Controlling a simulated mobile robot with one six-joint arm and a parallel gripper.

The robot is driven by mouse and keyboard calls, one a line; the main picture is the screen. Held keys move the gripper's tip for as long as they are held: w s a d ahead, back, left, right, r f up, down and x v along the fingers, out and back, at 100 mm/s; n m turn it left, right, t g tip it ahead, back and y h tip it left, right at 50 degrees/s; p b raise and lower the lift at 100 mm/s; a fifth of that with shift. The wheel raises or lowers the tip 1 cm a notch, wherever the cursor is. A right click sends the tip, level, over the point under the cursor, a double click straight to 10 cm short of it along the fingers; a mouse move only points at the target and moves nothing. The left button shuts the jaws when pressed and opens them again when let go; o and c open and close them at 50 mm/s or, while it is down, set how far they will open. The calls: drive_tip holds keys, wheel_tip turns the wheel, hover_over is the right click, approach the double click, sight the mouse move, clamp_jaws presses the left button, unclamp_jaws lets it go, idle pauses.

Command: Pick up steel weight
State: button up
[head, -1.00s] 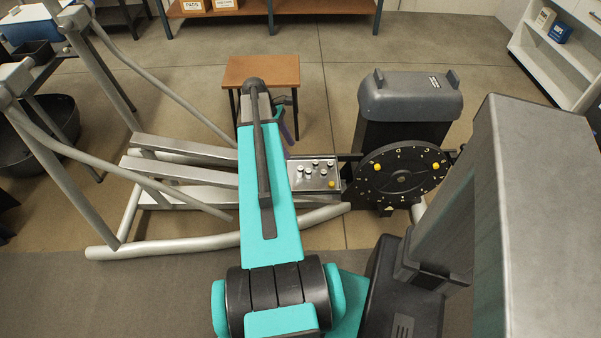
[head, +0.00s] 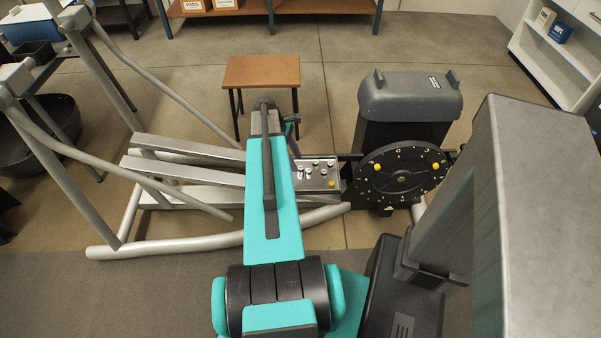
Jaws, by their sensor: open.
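Several small pale metal pieces and one yellow piece sit on a metal tray (head: 326,184) in the middle of the head view. I cannot tell for sure which piece is the steel weight (head: 315,162). My gripper (head: 295,149) shows only in part, as a narrow dark and purple shape at the right side of my teal arm, close to the tray's left end. My arm hides most of it. I see nothing held in it, and no contact with the tray pieces can be made out.
A black round dial plate (head: 400,185) with yellow knobs stands just right of the tray. A grey machine housing (head: 410,100) is behind it, and a large grey column (head: 530,210) fills the right. Silver rails (head: 185,150) lie left. A wooden stool (head: 262,72) stands behind my arm.

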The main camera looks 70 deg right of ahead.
sight(299, 167)
drive_tip(key=shift+p+x, duration=0.35)
drive_tip(key=shift+x, duration=2.3)
drive_tip(key=shift+a, duration=0.1)
clamp_jaws()
